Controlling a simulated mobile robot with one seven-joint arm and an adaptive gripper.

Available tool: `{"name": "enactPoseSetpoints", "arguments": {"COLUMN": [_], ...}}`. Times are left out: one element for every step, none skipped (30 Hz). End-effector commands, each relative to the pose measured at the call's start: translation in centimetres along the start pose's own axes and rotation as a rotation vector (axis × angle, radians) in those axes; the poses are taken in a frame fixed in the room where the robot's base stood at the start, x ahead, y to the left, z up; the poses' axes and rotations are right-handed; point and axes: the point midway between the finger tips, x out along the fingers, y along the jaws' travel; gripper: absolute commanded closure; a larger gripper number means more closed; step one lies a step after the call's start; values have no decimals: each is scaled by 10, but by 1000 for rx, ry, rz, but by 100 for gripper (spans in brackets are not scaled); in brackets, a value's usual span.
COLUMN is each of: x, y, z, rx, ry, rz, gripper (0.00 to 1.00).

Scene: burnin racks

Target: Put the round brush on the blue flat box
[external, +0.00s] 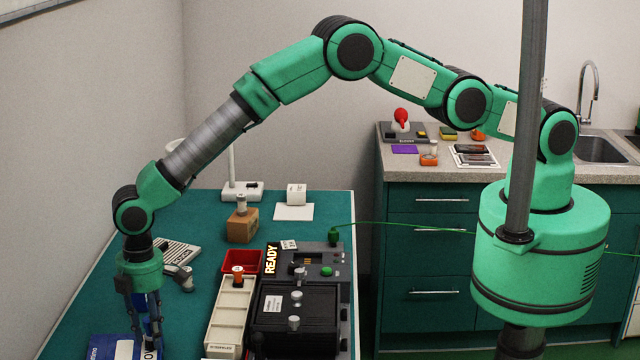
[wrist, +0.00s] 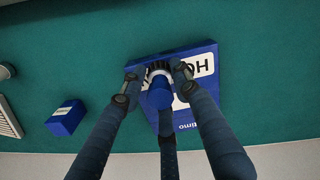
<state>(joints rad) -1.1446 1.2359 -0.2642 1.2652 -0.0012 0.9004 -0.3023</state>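The blue flat box (wrist: 205,112) with white labels lies on the green table. In the external view the box (external: 98,345) is at the bottom left, partly cut off by the frame edge. The round brush (wrist: 159,93) has a blue handle, a pale band and dark bristles. It stands about upright over the box with the bristles down; I cannot tell if they touch it. My gripper (wrist: 157,72) has its fingers around the brush, pointing down at the box. Whether the fingertips press on the brush is unclear. In the external view my gripper (external: 146,335) hides most of the brush.
A small blue block (wrist: 66,117) lies left of the box in the wrist view. Further along the table are a keyboard-like panel (external: 175,254), a grey bent part (external: 180,275), a cream tray (external: 228,318), a red bin (external: 243,262) and a black test unit (external: 300,315).

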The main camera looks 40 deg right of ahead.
Motion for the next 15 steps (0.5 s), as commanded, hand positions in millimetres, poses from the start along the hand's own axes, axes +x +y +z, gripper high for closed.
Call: {"name": "enactPoseSetpoints", "arguments": {"x": [0,0,0,0,0,0,0,0,-1,-1,-1,-2,-3,-4,-5], "y": [0,0,0,0,0,0,0,0,0,0,0,0,0,0,0], "z": [0,0,0,0,0,0,0,0,0,0,0,0,0,0,0], "rx": [0,0,0,0,0,0,0,0,0,0,0,0,0,0,0], "ry": [0,0,0,0,0,0,0,0,0,0,0,0,0,0,1], "rz": [0,0,0,0,0,0,0,0,0,0,0,0,0,0,0], "gripper": [57,57,57,57,57,57,57,57,57,57,57,57,57,57,57]}}
